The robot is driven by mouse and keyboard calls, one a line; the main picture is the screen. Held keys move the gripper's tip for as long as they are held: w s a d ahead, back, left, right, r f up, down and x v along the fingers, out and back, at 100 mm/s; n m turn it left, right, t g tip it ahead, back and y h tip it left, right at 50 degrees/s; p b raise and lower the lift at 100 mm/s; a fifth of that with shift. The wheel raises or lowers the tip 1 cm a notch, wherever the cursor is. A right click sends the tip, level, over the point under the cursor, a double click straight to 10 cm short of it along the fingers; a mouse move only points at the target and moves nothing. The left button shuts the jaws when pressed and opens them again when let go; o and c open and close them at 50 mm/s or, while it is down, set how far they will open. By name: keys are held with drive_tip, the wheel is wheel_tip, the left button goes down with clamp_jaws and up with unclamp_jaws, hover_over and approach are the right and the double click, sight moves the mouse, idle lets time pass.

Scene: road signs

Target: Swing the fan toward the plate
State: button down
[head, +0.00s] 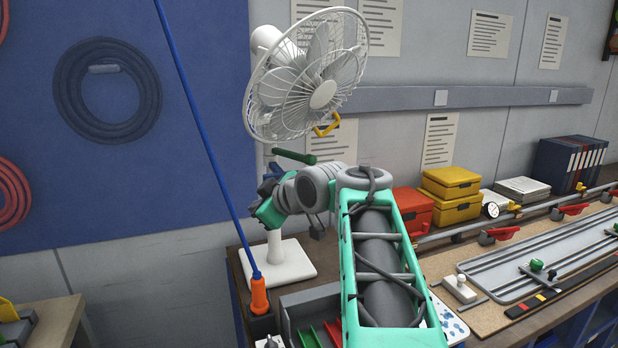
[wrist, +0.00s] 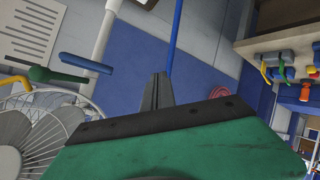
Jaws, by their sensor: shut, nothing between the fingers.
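The white fan (head: 323,95) stands on a pole with a square base (head: 275,262) on the bench; its caged head faces the front right. A yellow handle (head: 328,125) sits at the cage's lower edge, a green handle (head: 296,156) below it. The wrist view shows the cage (wrist: 45,125), the green handle (wrist: 57,76), a blue handle (wrist: 86,63) and the pole (wrist: 104,32). My gripper (wrist: 157,92) is shut and empty, beside the pole and apart from the handles. A white blue-dotted piece (head: 450,320), partly behind my arm, may be the plate.
Red and yellow boxes (head: 450,182) stand behind my arm. A railed board (head: 540,262) fills the right of the bench. A dark tray (head: 300,305) lies in front of the fan base.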

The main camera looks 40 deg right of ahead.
drive_tip(key=d+r+n+t+b, duration=0.2)
drive_tip(key=d+r, duration=0.1)
drive_tip(key=d, duration=0.6)
drive_tip(key=n+t+b, duration=0.1)
drive_tip(key=n+t, duration=0.2)
drive_tip(key=n, duration=0.1)
approach(312, 160)
drive_tip(key=s+a+r, duration=0.3)
drive_tip(key=s+a, duration=0.1)
drive_tip(key=a, duration=0.1)
drive_tip(key=w+p, duration=0.1)
drive_tip(key=w, duration=0.2)
drive_tip(key=w+d+f+p, duration=0.1)
drive_tip(key=w+p, duration=0.1)
drive_tip(key=w, duration=0.2)
drive_tip(key=w+d+f+p, duration=0.1)
drive_tip(key=w+p, duration=0.1)
drive_tip(key=w, duration=0.2)
drive_tip(key=shift+w+d, duration=0.1)
drive_tip(key=shift+d, duration=0.05)
drive_tip(key=shift+d+f, duration=0.3)
drive_tip(key=shift+f, duration=0.05)
drive_tip(key=shift+w, duration=0.15)
